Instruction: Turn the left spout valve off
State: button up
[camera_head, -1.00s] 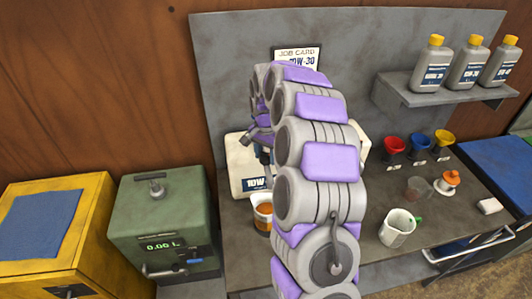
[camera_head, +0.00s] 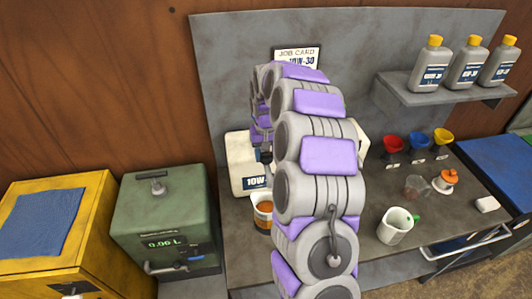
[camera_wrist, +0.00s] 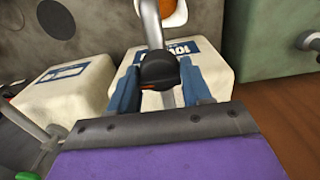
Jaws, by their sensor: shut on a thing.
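The left cream oil container (camera_head: 240,165), labelled 10W, stands on the bench. It also shows in the wrist view (camera_wrist: 215,70), upside down. Its spout valve has a black knob (camera_wrist: 158,68) with a small orange mark, on a grey spout. My gripper (camera_wrist: 160,90) has its blue fingers on either side of the knob and is shut on it. A cup with orange-brown contents (camera_head: 263,212) stands below the spout; its rim shows in the wrist view (camera_wrist: 172,8). In the head view my arm hides the valve and most of the right container (camera_head: 361,142).
A green machine (camera_head: 165,225) with a display and a yellow cabinet (camera_head: 60,235) stand at left. A white jug (camera_head: 397,226), clear cup (camera_head: 414,187), orange-topped item (camera_head: 446,180) and coloured funnels (camera_head: 418,140) are at right. Bottles (camera_head: 432,65) stand on a shelf.

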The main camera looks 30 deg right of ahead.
jog(key=shift+w+r, duration=0.1)
dwell(0.4)
jog(key=o, duration=1.1)
jog(key=shift+c, duration=0.2)
notch_tip(320, 180, up, 17)
